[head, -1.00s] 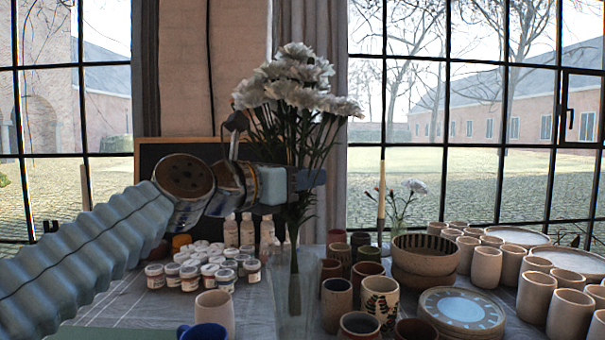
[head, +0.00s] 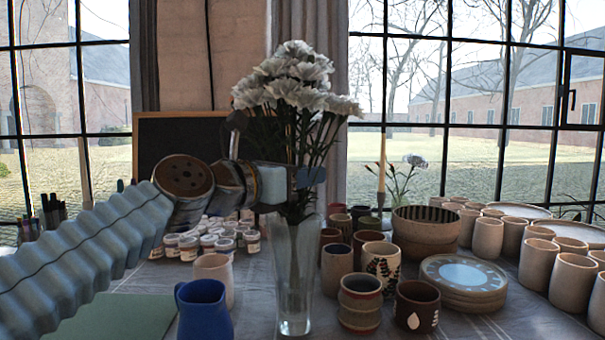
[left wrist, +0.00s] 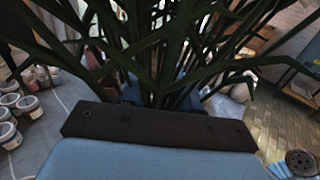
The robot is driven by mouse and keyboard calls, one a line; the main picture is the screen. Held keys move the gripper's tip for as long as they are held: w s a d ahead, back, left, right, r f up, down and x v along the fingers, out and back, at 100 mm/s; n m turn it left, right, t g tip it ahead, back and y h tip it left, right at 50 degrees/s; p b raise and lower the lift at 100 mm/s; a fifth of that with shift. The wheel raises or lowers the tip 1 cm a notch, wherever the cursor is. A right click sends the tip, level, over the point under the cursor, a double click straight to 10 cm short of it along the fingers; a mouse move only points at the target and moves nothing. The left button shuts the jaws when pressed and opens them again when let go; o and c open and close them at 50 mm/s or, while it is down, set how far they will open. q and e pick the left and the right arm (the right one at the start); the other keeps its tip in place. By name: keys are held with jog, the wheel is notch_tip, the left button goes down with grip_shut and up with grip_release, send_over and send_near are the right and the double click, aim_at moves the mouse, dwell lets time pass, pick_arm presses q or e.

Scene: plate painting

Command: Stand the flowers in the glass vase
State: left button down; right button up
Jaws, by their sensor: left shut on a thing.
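The bunch of white flowers (head: 295,85) stands upright with its green stems held in my left gripper (head: 308,177). The stems (left wrist: 160,85) also fill the upper part of the left wrist view, in front of the dark finger of the gripper. The tall clear glass vase (head: 294,300) stands on the table directly below the gripper. The vase looks upright. My right gripper is not in view.
A blue jug (head: 203,312) and a pale cup (head: 213,275) stand left of the vase. Painted cups, such as a banded one (head: 360,305), stand close on its right. Stacked plates (head: 462,280) and bowls lie farther right. Paint jars (head: 188,247) stand behind on the left.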

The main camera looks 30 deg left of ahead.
pick_arm(q)
jog(key=c, duration=0.7)
grip_release()
jog(key=shift+s, duration=0.1)
jog(key=v, duration=1.3)
jog(key=shift+s+a, duration=0.15)
jog(key=shift+s, duration=0.15)
jog(key=shift+p+v, duration=0.85)
jog(key=shift+v, duration=5.15)
jog(key=shift+r, duration=0.1)
